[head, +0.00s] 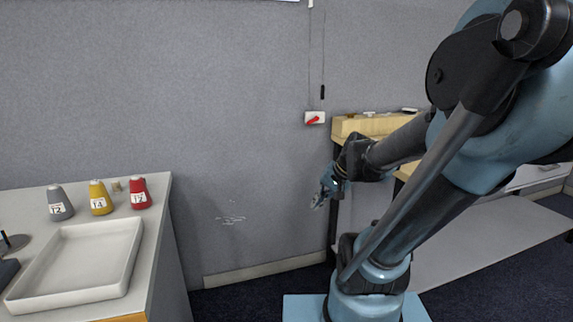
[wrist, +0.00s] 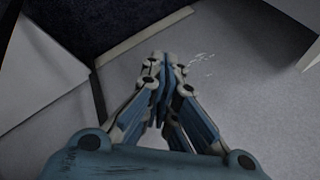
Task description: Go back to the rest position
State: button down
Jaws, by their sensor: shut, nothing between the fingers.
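My gripper (head: 319,201) hangs in the free space between the white table at left and the wooden-topped bench at right, in front of the grey wall. In the wrist view my gripper (wrist: 160,62) has its fingertips together with nothing between them. The wall and a strip of dark floor lie beyond the fingers.
A white table (head: 160,225) at left holds a white tray (head: 130,258) and grey (head: 60,203), yellow (head: 100,198) and red (head: 140,193) numbered cones. A wooden-topped bench (head: 365,125) stands behind my arm. A red-handled wall switch (head: 314,118) is above.

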jog(key=s+d+f+n+g+h, duration=0.2)
jog(key=s+d, duration=0.6)
jog(key=s, duration=0.4)
notch_tip(320, 180, down, 3)
jog(key=shift+r+n+h, duration=0.2)
jog(key=shift+n+h, duration=0.7)
jog(key=shift+h, duration=0.3)
jog(key=c, duration=2)
grip_release()
jog(key=shift+s+d, duration=0.1)
jog(key=shift+d, duration=0.1)
jog(key=o, duration=0.4)
jog(key=shift+w+a, duration=0.2)
jog(key=shift+w, duration=0.1)
jog(key=shift+c, duration=0.2)
jog(key=w+a+r+m+t+y, duration=0.1)
jog(key=w+a+r+t+y, duration=0.35)
jog(key=w, duration=0.65)
jog(key=w+a+r+m+t+y, duration=0.1)
jog(key=w+a+r+t+y, duration=0.1)
jog(key=w+a+r, duration=0.65)
jog(key=m+t+h, duration=0.1)
jog(key=m+t, duration=0.7)
send_near(311, 123)
jog(key=x, duration=0.8)
jog(key=shift+w+r, duration=0.1)
jog(key=shift+w, duration=0.05)
